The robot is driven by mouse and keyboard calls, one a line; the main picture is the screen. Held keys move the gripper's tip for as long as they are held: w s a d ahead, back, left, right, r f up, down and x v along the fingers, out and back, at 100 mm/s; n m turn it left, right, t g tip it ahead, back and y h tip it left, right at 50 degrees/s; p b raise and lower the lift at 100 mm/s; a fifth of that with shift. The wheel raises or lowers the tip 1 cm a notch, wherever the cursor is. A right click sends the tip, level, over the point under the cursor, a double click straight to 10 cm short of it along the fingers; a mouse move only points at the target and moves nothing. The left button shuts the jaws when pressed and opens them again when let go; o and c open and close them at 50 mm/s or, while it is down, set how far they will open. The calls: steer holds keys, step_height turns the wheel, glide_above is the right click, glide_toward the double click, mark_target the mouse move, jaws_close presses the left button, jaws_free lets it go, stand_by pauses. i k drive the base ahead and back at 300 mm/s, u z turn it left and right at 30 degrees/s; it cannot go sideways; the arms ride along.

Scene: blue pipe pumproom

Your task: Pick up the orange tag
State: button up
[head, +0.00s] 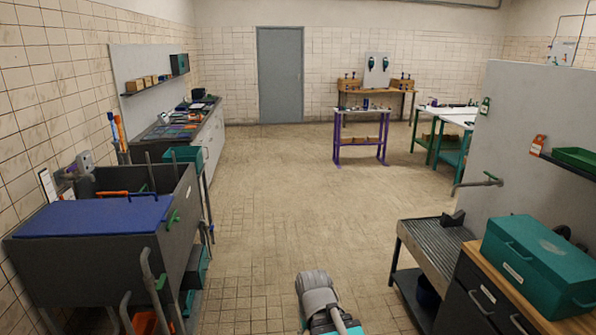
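An orange tag (538,145) with a white lower part hangs on the grey partition panel at the right. It is just above the left end of a narrow shelf, to the left of a green tray. It is small in the head view and its print cannot be read. Part of my own arm, grey and teal, shows at the bottom middle, well to the left of the tag and apart from it. My gripper's fingers do not show.
Below stand a wooden-topped cabinet with a teal toolbox (540,265) and a ribbed grey bench (440,245). A grey tub (85,265) with a blue lid stands at left. The middle floor is clear.

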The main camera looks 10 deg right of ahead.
mark_target(536, 148)
steer(key=z, duration=0.25)
steer(key=i, duration=0.7)
steer(key=z, duration=1.1)
steer(key=i, duration=0.95)
steer(key=z, duration=0.55)
steer(key=k, duration=0.9)
steer(key=z, duration=0.15)
steer(key=i, duration=0.4)
